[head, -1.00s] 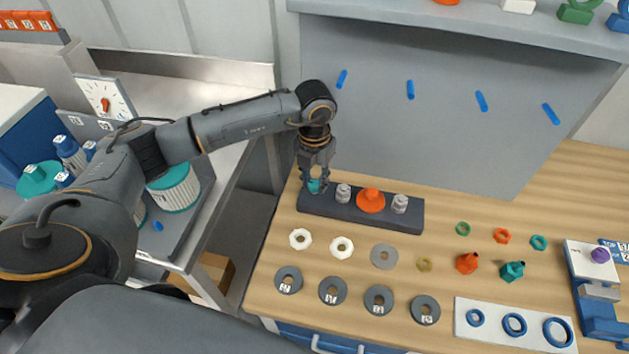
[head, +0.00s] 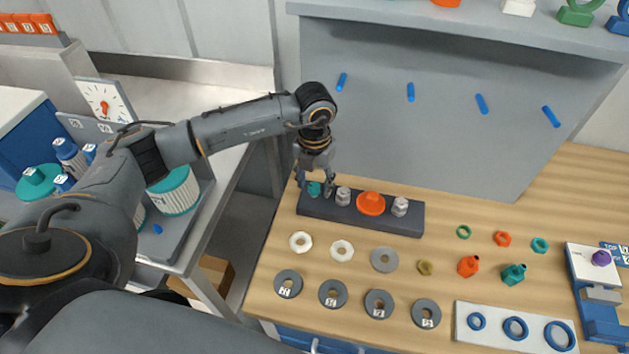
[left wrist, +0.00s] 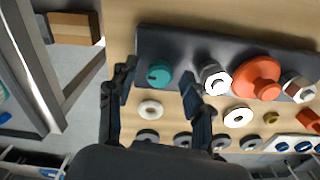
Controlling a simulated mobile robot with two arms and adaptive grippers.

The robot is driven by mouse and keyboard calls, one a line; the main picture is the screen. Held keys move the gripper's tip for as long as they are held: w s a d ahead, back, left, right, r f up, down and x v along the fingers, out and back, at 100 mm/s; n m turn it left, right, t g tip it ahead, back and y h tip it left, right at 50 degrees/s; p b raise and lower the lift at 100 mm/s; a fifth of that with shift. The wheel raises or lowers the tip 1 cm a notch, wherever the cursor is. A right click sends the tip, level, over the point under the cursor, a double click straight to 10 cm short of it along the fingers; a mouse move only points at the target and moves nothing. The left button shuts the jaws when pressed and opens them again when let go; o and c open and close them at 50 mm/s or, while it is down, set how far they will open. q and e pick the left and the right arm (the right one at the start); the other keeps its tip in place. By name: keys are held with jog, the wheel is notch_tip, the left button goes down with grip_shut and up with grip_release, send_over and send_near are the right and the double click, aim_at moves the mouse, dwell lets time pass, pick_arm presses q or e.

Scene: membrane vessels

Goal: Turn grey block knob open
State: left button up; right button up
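The dark grey block (head: 383,219) lies on the wooden table against the grey back panel. A small round teal knob (head: 314,189) sits at its left end and also shows in the left wrist view (left wrist: 159,72). The knob has a dark mark on its face. My left gripper (head: 314,184) points down over the knob. In the left wrist view its two fingers (left wrist: 156,88) are spread, one on each side of the knob, with gaps between. My right gripper is in neither view.
On the block are an orange round cap (head: 370,203) and two grey fittings, one (head: 343,195) close to my right finger. White rings (head: 300,242), dark numbered discs (head: 288,284) and small coloured fittings lie in front. Blue pegs (head: 410,91) stick out of the panel.

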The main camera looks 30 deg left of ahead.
aim_at(314, 186)
pick_arm(q)
notch_tip(314, 186, up, 12)
dwell(0.6)
jog(key=shift+f, duration=0.1)
dwell(0.4)
